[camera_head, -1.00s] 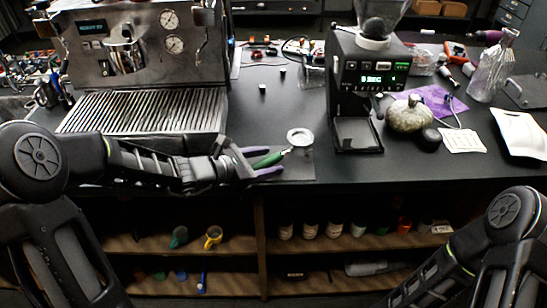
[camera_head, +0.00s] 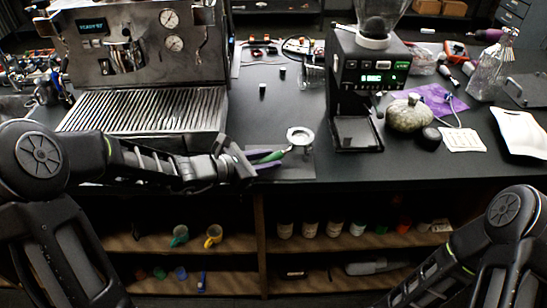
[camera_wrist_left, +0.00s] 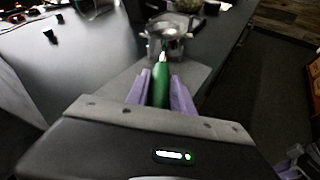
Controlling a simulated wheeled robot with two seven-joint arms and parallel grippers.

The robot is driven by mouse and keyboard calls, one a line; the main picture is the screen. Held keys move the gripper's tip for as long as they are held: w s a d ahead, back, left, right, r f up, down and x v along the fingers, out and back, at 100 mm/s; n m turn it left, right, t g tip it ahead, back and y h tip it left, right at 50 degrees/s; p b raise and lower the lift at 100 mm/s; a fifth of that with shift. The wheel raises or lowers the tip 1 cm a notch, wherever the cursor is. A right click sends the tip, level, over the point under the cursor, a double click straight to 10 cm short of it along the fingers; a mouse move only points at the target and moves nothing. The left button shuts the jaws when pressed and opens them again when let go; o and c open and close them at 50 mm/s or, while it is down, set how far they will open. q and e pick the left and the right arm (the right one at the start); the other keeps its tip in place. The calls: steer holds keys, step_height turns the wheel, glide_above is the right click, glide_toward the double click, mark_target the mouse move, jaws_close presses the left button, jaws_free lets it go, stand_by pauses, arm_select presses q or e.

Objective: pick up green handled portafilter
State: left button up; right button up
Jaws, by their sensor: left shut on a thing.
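The portafilter has a green handle and a round metal basket (camera_head: 300,137); it is on or just above a grey mat (camera_head: 296,170) at the counter's front edge. My left gripper (camera_head: 264,158) comes in from the left with purple fingers shut on the green handle. In the left wrist view the green handle (camera_wrist_left: 160,84) lies between the two purple fingers (camera_wrist_left: 161,92), with the metal basket (camera_wrist_left: 168,30) beyond. I cannot tell whether the basket touches the mat. My right gripper is not in view; only part of my right arm shows at the lower right.
The espresso machine (camera_head: 144,45) with its slatted drip tray (camera_head: 145,112) stands at the left. The black grinder (camera_head: 362,85) stands right of the portafilter. A round grey-green jar (camera_head: 410,115) and a white tray (camera_head: 520,132) are farther right. Shelves below hold mugs and jars.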

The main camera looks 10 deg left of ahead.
arm_select(q)
jaws_close()
stand_by(0.8)
